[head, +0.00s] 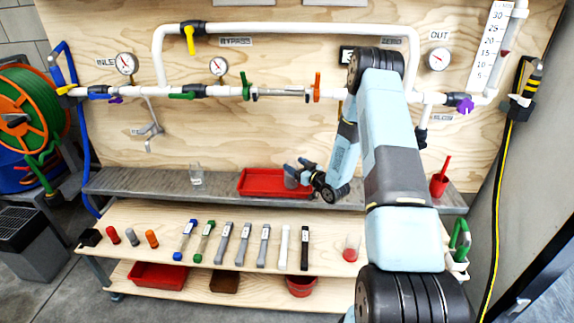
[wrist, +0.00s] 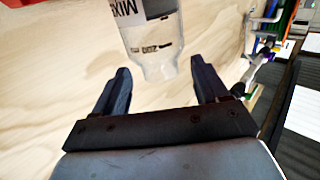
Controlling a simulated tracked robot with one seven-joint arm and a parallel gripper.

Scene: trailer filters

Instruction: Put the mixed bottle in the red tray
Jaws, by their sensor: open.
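The mixed bottle (wrist: 152,38) is clear, with a black-and-white label reading "MIX". In the wrist view it shows at the top middle, its narrow end toward my gripper, and its far end is cut off by the frame. My gripper (wrist: 160,82) is open and empty, with the bottle's narrow end in line with the gap between its fingers. In the head view my gripper (head: 297,174) is at the right end of the red tray (head: 262,192), overlapping it in the picture. The tray lies on the grey shelf. I cannot clearly make out the bottle beside my gripper there.
A clear labelled vessel (head: 196,173) stands on the grey shelf (head: 150,182), left of the tray. Several tools line the wooden bench (head: 330,250) in front. Pipes and valves run along the panel behind.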

